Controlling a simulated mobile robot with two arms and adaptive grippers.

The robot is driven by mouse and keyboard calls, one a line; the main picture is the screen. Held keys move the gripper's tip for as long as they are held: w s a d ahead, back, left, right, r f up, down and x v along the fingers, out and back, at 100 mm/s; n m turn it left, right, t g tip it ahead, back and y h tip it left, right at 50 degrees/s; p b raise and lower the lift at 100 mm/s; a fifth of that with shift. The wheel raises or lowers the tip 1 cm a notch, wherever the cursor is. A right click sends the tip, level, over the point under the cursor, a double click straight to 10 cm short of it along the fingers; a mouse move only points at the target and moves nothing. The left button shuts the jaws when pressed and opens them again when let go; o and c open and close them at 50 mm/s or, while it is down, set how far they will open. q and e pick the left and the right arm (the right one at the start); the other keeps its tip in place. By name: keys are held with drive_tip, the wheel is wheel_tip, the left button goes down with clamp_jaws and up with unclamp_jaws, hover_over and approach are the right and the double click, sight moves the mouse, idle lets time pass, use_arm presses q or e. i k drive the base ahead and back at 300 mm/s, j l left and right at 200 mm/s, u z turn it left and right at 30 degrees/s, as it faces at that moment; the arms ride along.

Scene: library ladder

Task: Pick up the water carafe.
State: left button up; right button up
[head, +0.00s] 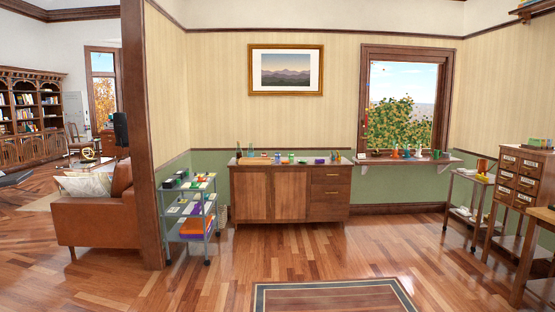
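I cannot pick out the water carafe for certain at this distance. Several small vessels and objects stand on the wooden cabinet (290,195) against the back wall. Among them are slim, bottle-like shapes (239,150) at the left end of its top, too small to identify. More small coloured vessels (407,152) stand on the window ledge (425,161) to the right. Neither of my grippers is in view.
A metal trolley (190,210) with loaded shelves stands left of the cabinet. A wooden post (143,140) and brown sofa (95,215) are further left. A side table (465,180) and drawer unit (520,175) stand at right. Open wood floor and a rug (335,297) lie ahead.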

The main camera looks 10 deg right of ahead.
sight(251, 150)
drive_tip(key=i, duration=7.5)
drive_tip(key=l+z, duration=0.05)
drive_tip(key=l, duration=0.15)
